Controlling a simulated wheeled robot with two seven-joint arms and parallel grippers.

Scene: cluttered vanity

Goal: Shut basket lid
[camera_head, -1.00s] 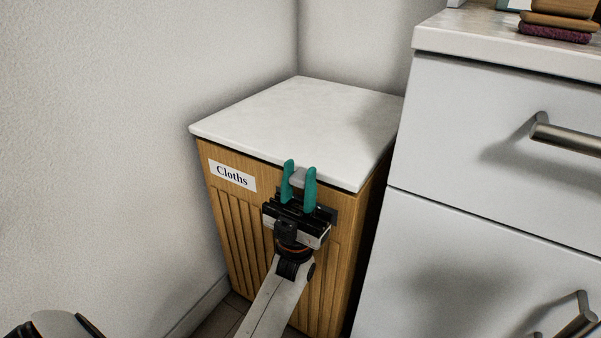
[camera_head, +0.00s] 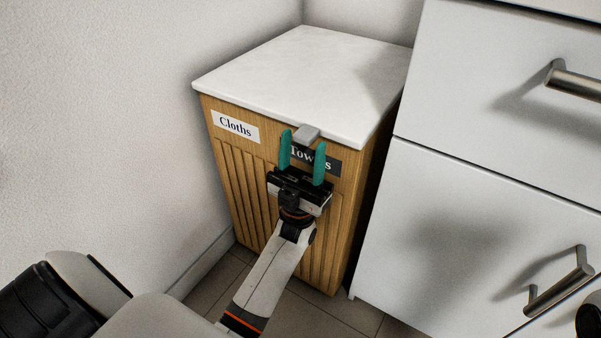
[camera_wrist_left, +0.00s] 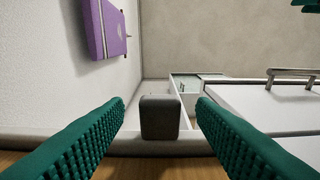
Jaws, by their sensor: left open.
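The basket (camera_head: 225,160) is a wooden box with ribbed sides, a "Cloths" label and a partly covered "Towels" label. Its white lid (camera_head: 310,75) lies flat on top, with no gap that I can make out. A small grey tab (camera_head: 307,133) sticks out at the lid's front edge. My left gripper (camera_head: 303,155) is open in front of the basket, its teal fingers pointing up just below the tab. In the left wrist view the tab (camera_wrist_left: 160,117) sits between the spread fingers (camera_wrist_left: 162,135), apart from both.
A white wall (camera_head: 100,110) stands close on the left. A white drawer cabinet (camera_head: 460,190) with metal handles (camera_head: 560,280) stands close on the right. Tiled floor (camera_head: 215,285) shows below. The left wrist view shows a purple item (camera_wrist_left: 105,28) on the wall.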

